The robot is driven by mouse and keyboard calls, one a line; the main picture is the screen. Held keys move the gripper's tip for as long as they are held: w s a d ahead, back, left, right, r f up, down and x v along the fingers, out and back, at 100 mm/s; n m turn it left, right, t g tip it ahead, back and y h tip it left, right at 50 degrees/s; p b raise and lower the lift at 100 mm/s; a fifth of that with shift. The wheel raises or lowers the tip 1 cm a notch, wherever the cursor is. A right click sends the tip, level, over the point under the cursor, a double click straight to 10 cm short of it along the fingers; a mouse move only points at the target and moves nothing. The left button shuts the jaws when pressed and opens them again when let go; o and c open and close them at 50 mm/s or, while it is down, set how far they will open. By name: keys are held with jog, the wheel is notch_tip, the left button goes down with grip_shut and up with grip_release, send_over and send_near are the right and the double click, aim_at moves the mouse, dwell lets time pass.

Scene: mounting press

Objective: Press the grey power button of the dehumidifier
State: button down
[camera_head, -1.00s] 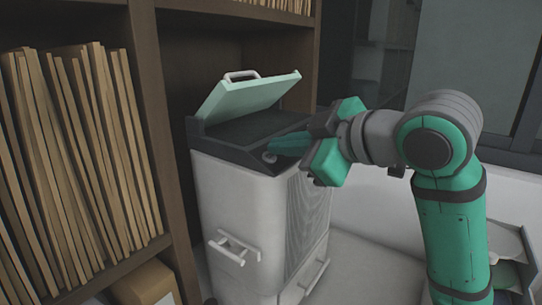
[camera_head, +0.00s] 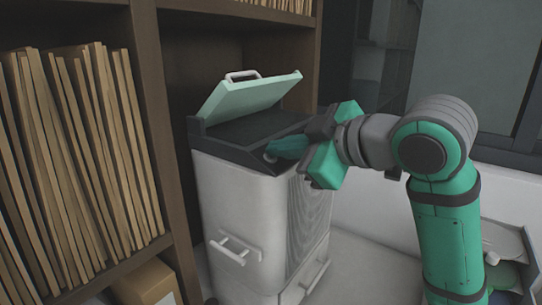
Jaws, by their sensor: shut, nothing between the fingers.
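The dehumidifier (camera_head: 236,200) is a tall white box with a dark top panel, and its pale green lid (camera_head: 250,95) with a handle is tilted up. The grey power button (camera_head: 270,157) is a small round knob at the front right of the dark panel, partly hidden by my fingers. My gripper (camera_head: 276,149) is shut and empty. Its green fingertips are right at the button, and I cannot tell whether they touch it.
A dark wooden shelf with files (camera_head: 85,150) stands close on the left. A cardboard box (camera_head: 145,283) sits on its lower shelf. A white wall and window are behind my arm. An open container (camera_head: 505,245) is at the lower right.

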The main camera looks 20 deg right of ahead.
jog(key=shift+r, duration=0.1)
jog(key=shift+s+d+r, duration=0.2)
jog(key=shift+s+r, duration=0.05)
jog(key=shift+r, duration=0.35)
jog(key=shift+r, duration=0.1)
jog(key=r, duration=0.1)
jog(key=s+d+r, duration=0.1)
jog(key=r, duration=0.2)
jog(key=shift+s+d+r, duration=0.15)
jog(key=shift+s+r, duration=0.05)
jog(key=shift+s, duration=0.05)
dwell(0.6)
